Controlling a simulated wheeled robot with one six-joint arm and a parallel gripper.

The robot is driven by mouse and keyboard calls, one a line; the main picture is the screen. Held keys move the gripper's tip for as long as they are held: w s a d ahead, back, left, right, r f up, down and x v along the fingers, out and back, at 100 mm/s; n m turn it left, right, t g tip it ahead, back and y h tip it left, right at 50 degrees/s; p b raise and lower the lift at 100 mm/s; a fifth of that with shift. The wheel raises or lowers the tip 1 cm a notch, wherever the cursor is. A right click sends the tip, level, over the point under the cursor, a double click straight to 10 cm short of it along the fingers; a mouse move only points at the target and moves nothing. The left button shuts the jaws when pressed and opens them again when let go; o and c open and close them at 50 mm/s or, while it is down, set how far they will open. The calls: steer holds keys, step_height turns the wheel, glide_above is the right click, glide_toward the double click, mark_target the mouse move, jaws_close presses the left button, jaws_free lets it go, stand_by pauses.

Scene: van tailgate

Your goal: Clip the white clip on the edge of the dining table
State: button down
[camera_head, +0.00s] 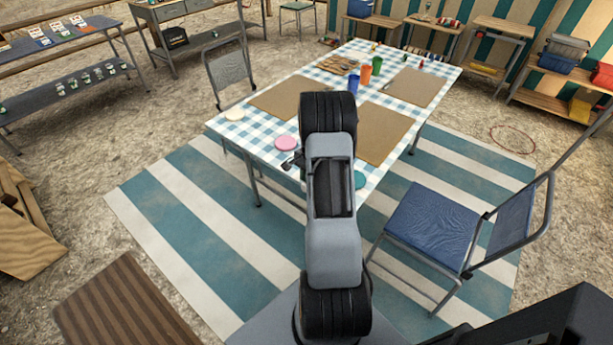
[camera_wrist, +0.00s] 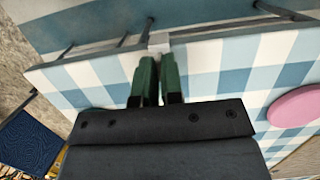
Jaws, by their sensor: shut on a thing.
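The dining table (camera_head: 225,126) has a blue-and-white checked top, and its near edge is partly behind my arm in the head view. In the wrist view the checked top (camera_wrist: 215,84) fills the middle, with its edge running across above my fingertips. My gripper (camera_wrist: 159,62) has green fingers, close together, shut on the small white clip (camera_wrist: 158,41). The clip shows just past the fingertips, level with the table edge. I cannot tell whether its jaws are around the edge or only beside it. In the head view the clip is not discernible.
A pink disc (camera_head: 286,143) lies near the table's edge, also in the wrist view (camera_wrist: 296,107). Brown mats, coloured cups (camera_head: 365,74) and a pale disc (camera_head: 234,114) are on the table. A blue folding chair (camera_head: 432,222) stands at right, a grey chair (camera_head: 229,70) behind.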

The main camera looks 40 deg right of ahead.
steer(key=c, duration=1.2)
jaws_free()
step_height(320, 180, up, 14)
steer(key=d+f, duration=0.1)
steer(key=d, duration=0.2)
steer(key=shift+s+a+r+n+t+h+p, duration=0.5)
steer(key=shift+s+a+r+n, duration=2)
steer(key=shift+a, duration=2.65)
steer(key=shift+s+a+r+n+t+h+p, duration=0.25)
steer(key=shift+s+a+r+n+t+p, duration=0.55)
steer(key=shift+s+a+r+n, duration=3)
steer(key=shift+s+a+r+n+t+h+p, duration=0.5)
steer(key=shift+a+n, duration=1.3)
steer(key=shift+a, duration=4.65)
